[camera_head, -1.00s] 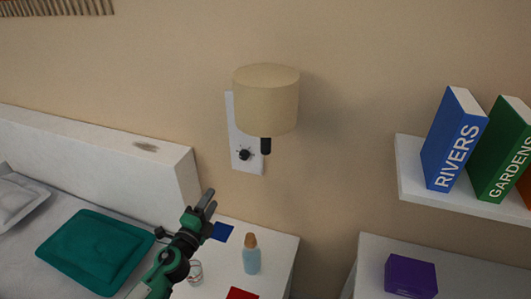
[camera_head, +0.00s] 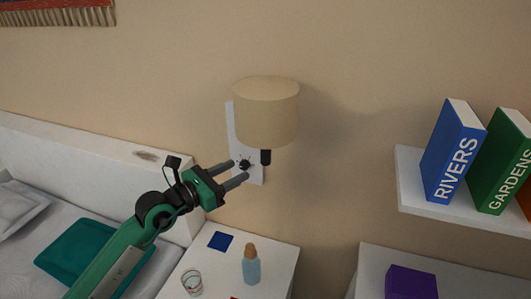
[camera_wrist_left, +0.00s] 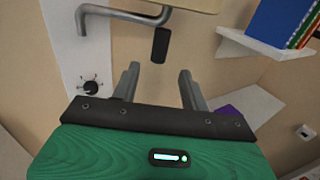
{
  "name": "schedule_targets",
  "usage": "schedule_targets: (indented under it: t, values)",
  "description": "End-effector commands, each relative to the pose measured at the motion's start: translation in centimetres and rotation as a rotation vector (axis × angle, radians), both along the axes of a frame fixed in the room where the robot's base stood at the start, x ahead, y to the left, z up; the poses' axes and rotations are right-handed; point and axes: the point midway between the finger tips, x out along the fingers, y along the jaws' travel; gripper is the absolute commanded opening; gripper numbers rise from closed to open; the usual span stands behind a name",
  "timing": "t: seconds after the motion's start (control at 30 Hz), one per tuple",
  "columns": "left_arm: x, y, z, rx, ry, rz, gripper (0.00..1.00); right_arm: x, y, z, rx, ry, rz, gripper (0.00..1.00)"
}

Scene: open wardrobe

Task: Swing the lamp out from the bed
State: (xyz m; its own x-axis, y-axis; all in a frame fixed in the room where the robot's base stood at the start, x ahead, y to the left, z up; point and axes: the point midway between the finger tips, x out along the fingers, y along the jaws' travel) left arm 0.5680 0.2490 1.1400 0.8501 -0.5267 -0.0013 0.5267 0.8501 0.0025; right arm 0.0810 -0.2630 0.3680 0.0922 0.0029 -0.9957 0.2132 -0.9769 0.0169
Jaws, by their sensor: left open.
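The wall lamp has a beige drum shade (camera_head: 266,112) and a dark stem (camera_head: 266,157) below it. It is mounted on a white wall plate (camera_head: 231,130) with a black knob (camera_head: 245,164). In the left wrist view the dark stem (camera_wrist_left: 160,45) hangs beyond the fingertips, and a grey bent arm (camera_wrist_left: 130,13) runs from the plate. My left gripper (camera_head: 239,172) is open and empty, just left of and slightly below the stem, in front of the plate's lower part. In the wrist view its fingers (camera_wrist_left: 158,75) stand apart below the stem. My right gripper is not in view.
The bed's white headboard (camera_head: 100,155) and teal cushion (camera_head: 75,245) are at left. A nightstand (camera_head: 270,245) below holds a bottle (camera_head: 251,266), a glass (camera_head: 192,283) and a blue card (camera_head: 220,241). A shelf (camera_head: 440,215) with books is at right. The wall right of the lamp is clear.

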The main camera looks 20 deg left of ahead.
Motion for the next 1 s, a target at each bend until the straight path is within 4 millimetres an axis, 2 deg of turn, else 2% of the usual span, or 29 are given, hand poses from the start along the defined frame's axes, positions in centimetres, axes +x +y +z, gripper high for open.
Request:
schedule_targets:
  t: [0.03, 0.3, 0.5, 0.7, 1.0]
  values:
    - [0.9, -0.5, 0.5, -0.003, -0.001, 0.0, 0.45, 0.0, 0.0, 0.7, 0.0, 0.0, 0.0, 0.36]
    - [5.4, -3.3, 0.5, -0.004, -0.001, 0.0, 0.45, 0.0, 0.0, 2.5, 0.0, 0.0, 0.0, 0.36]
    - [8.0, -5.0, 0.3, -0.004, 0.0, 0.0, 0.45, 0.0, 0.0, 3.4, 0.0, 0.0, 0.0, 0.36]
    - [9.3, -5.7, 0.1, -0.004, 0.0, 0.0, 0.45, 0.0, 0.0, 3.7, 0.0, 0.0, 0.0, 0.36]
    - [9.4, -5.9, 0.0, -0.003, -0.001, -0.001, 0.45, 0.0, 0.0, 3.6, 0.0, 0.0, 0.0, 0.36]
